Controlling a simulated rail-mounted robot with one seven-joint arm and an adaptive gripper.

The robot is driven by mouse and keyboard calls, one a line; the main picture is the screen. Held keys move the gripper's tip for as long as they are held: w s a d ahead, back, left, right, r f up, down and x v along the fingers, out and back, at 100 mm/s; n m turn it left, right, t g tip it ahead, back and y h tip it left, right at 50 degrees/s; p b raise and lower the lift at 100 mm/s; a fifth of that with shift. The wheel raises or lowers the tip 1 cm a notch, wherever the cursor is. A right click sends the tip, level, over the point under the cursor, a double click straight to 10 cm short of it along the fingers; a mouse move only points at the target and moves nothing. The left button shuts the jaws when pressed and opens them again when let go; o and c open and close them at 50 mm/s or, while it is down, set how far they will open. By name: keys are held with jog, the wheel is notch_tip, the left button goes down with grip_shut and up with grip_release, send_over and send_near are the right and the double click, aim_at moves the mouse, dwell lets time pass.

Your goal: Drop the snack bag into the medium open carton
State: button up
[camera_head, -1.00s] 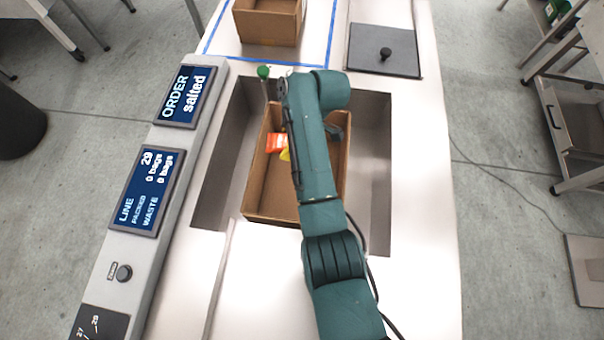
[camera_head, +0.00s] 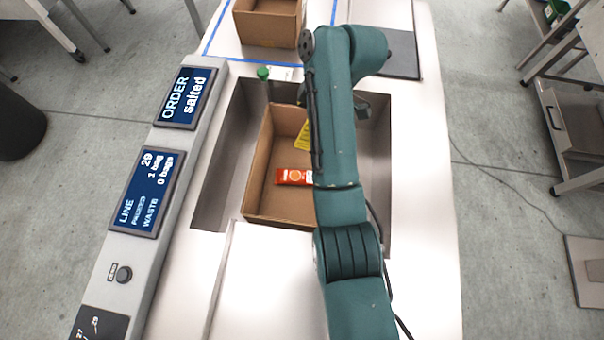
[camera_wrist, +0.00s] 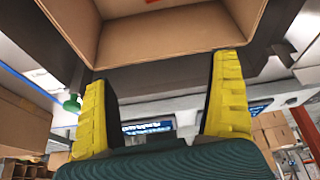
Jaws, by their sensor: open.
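The snack bag (camera_head: 294,176) is orange-red with a pale print. In the head view it lies inside the open brown carton (camera_head: 258,170), toward the near end. The carton sits in the recess of the metal bench. A red sliver of the bag shows at the top edge of the wrist view. My gripper (camera_wrist: 162,72) is open, with nothing between its yellow fingers, and the carton's walls (camera_wrist: 150,40) are just beyond the fingertips. In the head view, one yellow finger (camera_head: 301,136) shows beside my arm, over the carton; my arm hides the carton's right side.
Another brown carton (camera_head: 268,24) stands inside the blue tape outline at the back. A dark lidded plate (camera_head: 402,55) lies back right. A green knob (camera_head: 263,72) rises at the recess's far edge. The left display (camera_head: 146,190) reads 1 bag packed, 0 waste.

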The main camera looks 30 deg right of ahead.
jog(key=shift+v, duration=0.85)
